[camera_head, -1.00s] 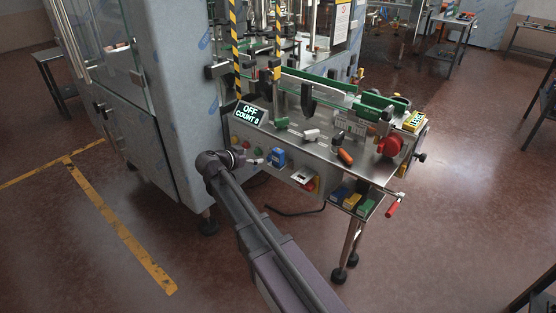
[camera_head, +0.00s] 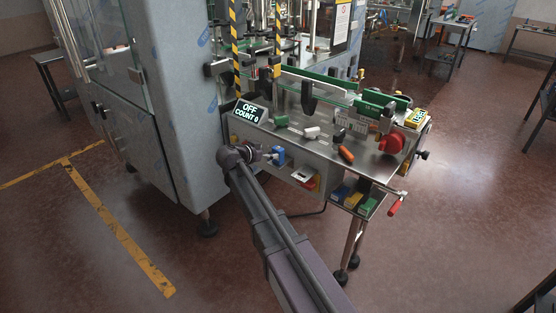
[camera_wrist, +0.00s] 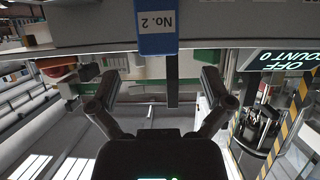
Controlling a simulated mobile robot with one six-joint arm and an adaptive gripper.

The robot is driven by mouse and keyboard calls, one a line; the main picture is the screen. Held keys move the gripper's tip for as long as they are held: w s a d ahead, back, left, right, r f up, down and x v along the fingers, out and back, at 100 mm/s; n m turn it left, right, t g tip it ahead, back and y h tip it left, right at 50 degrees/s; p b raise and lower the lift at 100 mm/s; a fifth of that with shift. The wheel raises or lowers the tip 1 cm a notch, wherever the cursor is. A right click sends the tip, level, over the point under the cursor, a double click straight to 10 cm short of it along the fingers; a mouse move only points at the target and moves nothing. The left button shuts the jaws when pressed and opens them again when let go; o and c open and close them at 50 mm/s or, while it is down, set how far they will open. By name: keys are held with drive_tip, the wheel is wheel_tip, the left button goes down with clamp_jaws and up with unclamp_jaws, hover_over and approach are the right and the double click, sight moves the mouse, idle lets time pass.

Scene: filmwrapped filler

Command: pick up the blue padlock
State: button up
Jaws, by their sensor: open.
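The blue padlock (camera_head: 278,154) is at the front panel of the machine's steel table in the head view. In the wrist view the blue padlock (camera_wrist: 158,46) is at the top middle, with a white label reading "No. 2" upside down; its upper part is cut off by the frame. My gripper (camera_wrist: 160,78) is open and empty, its two dark fingers spread wide below the padlock in that picture and apart from it. In the head view the end of my arm is just left of the padlock, and my fingers are too small to make out clearly.
The "OFF COUNT 0" display (camera_head: 249,111) is above left of the padlock. Blue, yellow and green blocks (camera_head: 354,198) sit on a low shelf. A red-handled lever (camera_head: 397,204) sticks out at the table's right end.

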sight(277, 148)
drive_tip(key=shift+w+d+f, duration=0.1)
drive_tip(key=shift+w+d, duration=0.1)
idle(0.3)
drive_tip(key=shift+b+x, duration=0.8)
drive_tip(key=shift+x, duration=1.85)
drive_tip(key=shift+r, duration=0.25)
drive_tip(key=c, duration=1.3)
drive_tip(key=shift+r, duration=0.15)
wheel_tip(277, 148, up, 10)
drive_tip(key=p, duration=1)
